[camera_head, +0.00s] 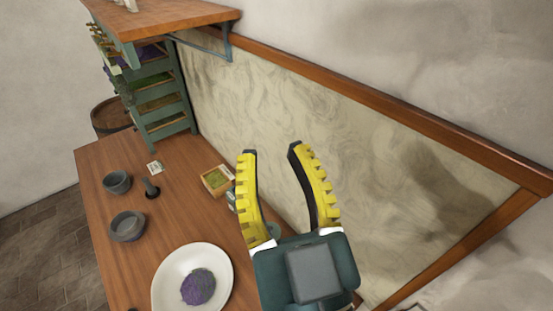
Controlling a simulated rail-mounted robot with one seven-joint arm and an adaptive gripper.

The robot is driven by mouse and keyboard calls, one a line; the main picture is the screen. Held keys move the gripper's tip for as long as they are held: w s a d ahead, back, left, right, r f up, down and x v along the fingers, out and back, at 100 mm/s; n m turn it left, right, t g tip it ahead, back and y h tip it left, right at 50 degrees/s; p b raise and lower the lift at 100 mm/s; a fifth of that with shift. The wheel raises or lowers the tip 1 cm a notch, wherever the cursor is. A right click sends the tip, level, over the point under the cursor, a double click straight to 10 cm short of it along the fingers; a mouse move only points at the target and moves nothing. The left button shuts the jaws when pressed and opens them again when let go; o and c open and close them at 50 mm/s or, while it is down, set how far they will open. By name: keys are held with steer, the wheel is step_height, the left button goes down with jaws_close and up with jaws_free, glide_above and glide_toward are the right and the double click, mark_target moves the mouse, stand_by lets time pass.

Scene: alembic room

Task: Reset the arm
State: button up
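My gripper (272,155) is in the right middle of the head view. Its two yellow fingers with black inner pads stand apart, with nothing between them. It is held above the right side of the wooden table (120,208), in front of the marbled wall panel. The gripper body hides part of the table's right side and whatever stands directly behind it.
A white plate (165,286) with a purple-green cabbage-like thing (198,287) is left of my gripper. Two grey bowls (117,182) (127,227), a dark pestle-like thing (151,188) and a small wooden box (216,181) stand farther back. A green shelf (163,113) rises behind.

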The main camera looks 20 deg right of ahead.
steer(key=shift+s+r, duration=0.2)
steer(key=shift+r, duration=0.05)
step_height(320, 180, up, 12)
steer(key=p, duration=1.1)
steer(key=shift+f+p, duration=0.15)
steer(key=shift+p, duration=0.25)
